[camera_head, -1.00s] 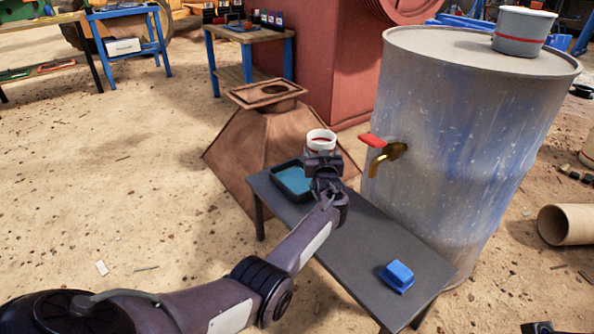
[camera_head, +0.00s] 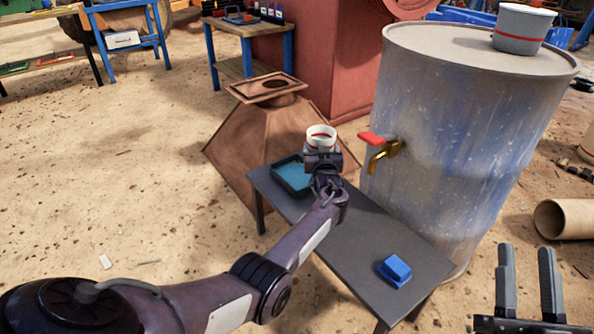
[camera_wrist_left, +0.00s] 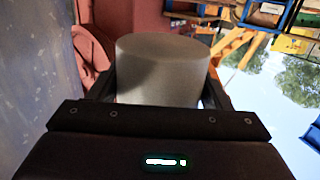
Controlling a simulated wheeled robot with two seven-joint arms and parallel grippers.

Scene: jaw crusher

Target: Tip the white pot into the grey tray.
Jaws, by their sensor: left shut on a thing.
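The white pot (camera_head: 321,145), with a red band, is in my left gripper (camera_head: 322,158). It stands roughly upright, mouth up, near the far end of the dark table. My left gripper is shut on it; in the left wrist view the pot (camera_wrist_left: 162,72) fills the space between the fingers. The grey tray (camera_head: 280,181), with a blue inside, sits on the table just left of the pot. My left gripper hides part of the pot and the tray's right side. My right gripper (camera_head: 527,250) is open and empty at the lower right.
A blue block (camera_head: 396,270) lies near the front of the table (camera_head: 345,235). A large drum (camera_head: 455,150) with a red-handled tap (camera_head: 380,147) stands close on the right, a grey pot (camera_head: 523,30) on top. A brown hopper (camera_head: 240,140) stands behind the tray.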

